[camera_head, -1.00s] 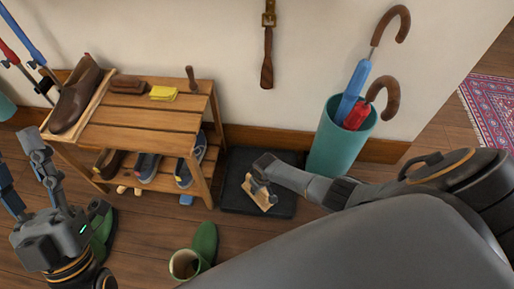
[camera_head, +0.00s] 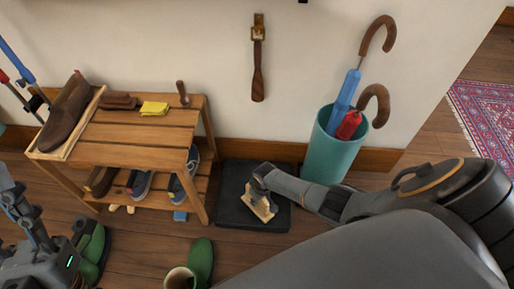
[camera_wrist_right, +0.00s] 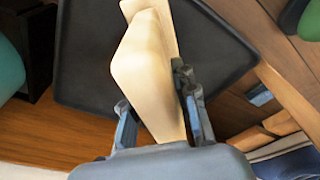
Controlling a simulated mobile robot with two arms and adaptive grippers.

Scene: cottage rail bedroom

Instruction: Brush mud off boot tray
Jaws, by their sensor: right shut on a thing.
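The black boot tray (camera_head: 227,205) lies flat on the floor, right of the shoe bench; its dark surface also fills much of the right wrist view (camera_wrist_right: 85,60). No mud can be made out on it. My right gripper (camera_head: 262,198) is shut on a pale wooden brush (camera_head: 260,214), over the tray's right part. In the right wrist view the brush (camera_wrist_right: 150,70) sits between the two fingers. Its bristles are hidden, and I cannot tell whether they touch the tray. My left gripper (camera_head: 8,205) is at the left edge, partly cut off, fingers apart and empty.
The wooden shoe bench (camera_head: 140,135) holds shoes, a brown shoe (camera_head: 68,110) and a yellow cloth (camera_head: 154,108). A teal umbrella stand (camera_head: 330,155) stands right behind the tray. Green boots (camera_head: 200,262) are on the floor in front. A strap (camera_head: 258,75) hangs on the wall.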

